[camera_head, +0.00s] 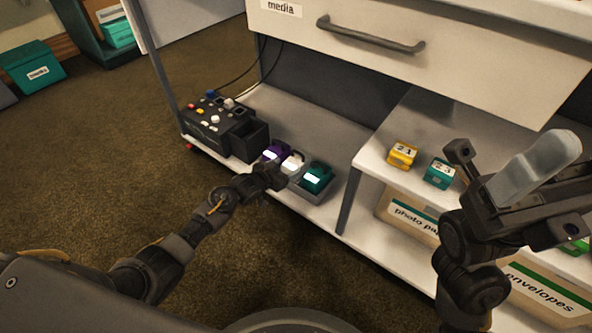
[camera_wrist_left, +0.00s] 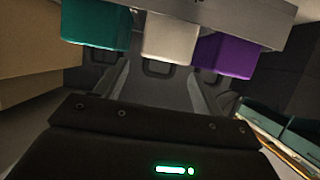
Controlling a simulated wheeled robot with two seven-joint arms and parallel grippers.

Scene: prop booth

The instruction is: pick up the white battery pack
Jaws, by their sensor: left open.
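The white battery pack (camera_head: 293,163) sits in a grey tray between a purple pack (camera_head: 275,153) and a teal pack (camera_head: 316,178), on the low shelf. My left gripper (camera_head: 274,177) is just in front of this row, on the near side. In the left wrist view, the white pack (camera_wrist_left: 170,38) is ahead of the open fingers (camera_wrist_left: 158,76), between the teal pack (camera_wrist_left: 95,25) and the purple pack (camera_wrist_left: 228,54). Nothing is between the fingers. My right gripper (camera_head: 510,195) is at the right, near a pale grey rounded part; its jaw state is unclear.
A black control box (camera_head: 222,125) with buttons stands left of the packs. A shelf divider (camera_head: 355,185) is to their right, with yellow (camera_head: 402,155) and teal (camera_head: 440,173) boxes on the raised shelf. A drawer (camera_head: 420,60) overhangs. Open carpet lies to the left.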

